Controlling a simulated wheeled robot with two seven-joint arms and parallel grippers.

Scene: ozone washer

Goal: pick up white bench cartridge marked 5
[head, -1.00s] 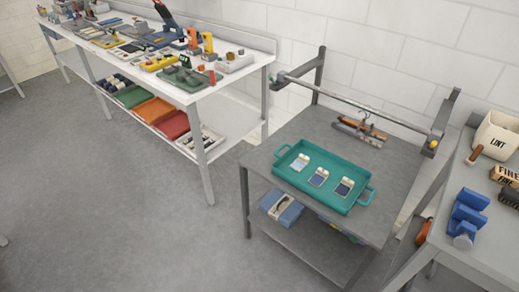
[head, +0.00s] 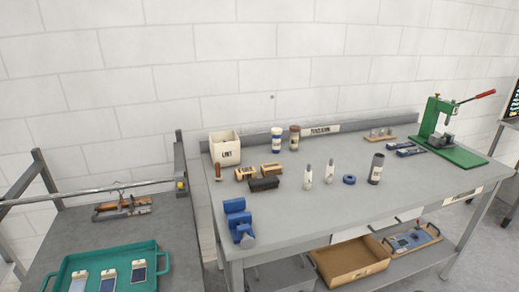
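Two small white bottle-shaped items with grey tops stand upright on the grey workbench (head: 290,220), the left white item (head: 308,180) and the right white item (head: 329,174). They may be bench cartridges, but no number can be read on either. A white and blue container (head: 277,142) and a brown and white container (head: 294,141) stand farther back. A dark grey cylinder (head: 376,169) with a small label stands to the right, past a blue ring (head: 349,180). Neither of my grippers is in view.
A blue vise (head: 238,220) sits at the bench's left front corner. Brushes (head: 264,184) and a LINT bin (head: 225,148) stand behind it. A green press (head: 445,140) is at the right. A teal tray (head: 150,262) lies on the left cart. The bench's front middle is clear.

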